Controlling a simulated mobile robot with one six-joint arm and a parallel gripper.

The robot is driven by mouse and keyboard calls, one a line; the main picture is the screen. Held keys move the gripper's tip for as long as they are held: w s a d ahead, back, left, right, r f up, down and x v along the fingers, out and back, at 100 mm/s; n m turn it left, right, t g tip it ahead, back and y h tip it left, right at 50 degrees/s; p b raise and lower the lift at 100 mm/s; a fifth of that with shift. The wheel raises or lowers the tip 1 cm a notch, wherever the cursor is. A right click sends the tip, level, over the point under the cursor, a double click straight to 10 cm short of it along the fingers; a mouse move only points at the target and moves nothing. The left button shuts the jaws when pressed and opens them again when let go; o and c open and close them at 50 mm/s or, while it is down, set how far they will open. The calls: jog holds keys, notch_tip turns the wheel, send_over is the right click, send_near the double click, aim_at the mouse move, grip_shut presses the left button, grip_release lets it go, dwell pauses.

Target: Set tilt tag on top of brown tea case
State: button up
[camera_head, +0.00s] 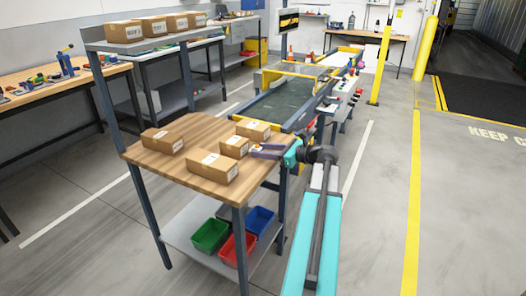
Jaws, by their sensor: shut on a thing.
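Several brown cartons stand on the wooden top of a workbench (185,178): one at the left (163,140), a larger one at the front (211,168), one in the middle (234,147) and one at the back (253,131). Their labels are too small to read, so I cannot tell which is the brown tea case. My gripper (258,150) reaches in from the right, over the bench's right edge beside the middle carton. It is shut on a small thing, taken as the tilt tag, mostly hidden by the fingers.
Green (210,235), red (238,248) and blue (259,220) bins sit on the lower shelf. An upper shelf (150,40) holds more cartons. A conveyor (285,103) stands behind the bench. A yellow post (380,65) stands beyond; the floor at right is clear.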

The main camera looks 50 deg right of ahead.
jog(key=shift+f, duration=0.2)
jog(key=o, duration=1)
jog(key=shift+s+r, duration=0.1)
jog(key=shift+r, duration=0.15)
jog(key=v, duration=1.1)
jog(key=shift+s+d, duration=0.1)
jog(key=shift+s, duration=0.25)
